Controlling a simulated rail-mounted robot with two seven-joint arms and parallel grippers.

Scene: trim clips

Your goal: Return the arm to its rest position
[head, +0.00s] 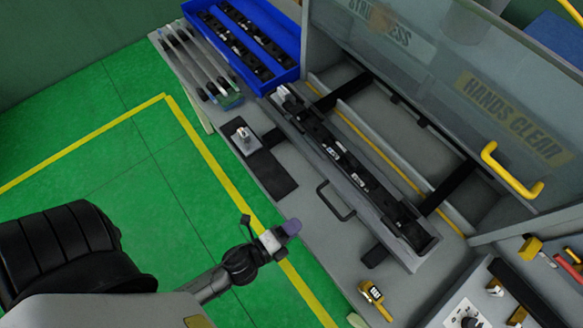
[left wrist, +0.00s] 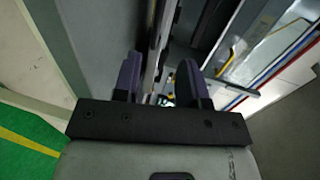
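My left arm comes in from the lower left over the green floor. Its gripper (head: 290,228) hangs near the front edge of the grey bench, beside the yellow floor line in the head view. In the left wrist view the two purple fingers (left wrist: 160,82) stand apart with a gap between them, and nothing is held there. A long black trim part with several small light clips (head: 335,150) lies in the bench fixture, apart from the gripper. My right gripper is in neither view.
A blue tray (head: 288,72) with dark parts stands at the bench's back left. A clear guard (head: 450,80) with a yellow handle (head: 512,172) is behind the fixture. A small dark stand (head: 275,178) and a yellow tool (head: 374,298) sit on the bench. The green floor at left is clear.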

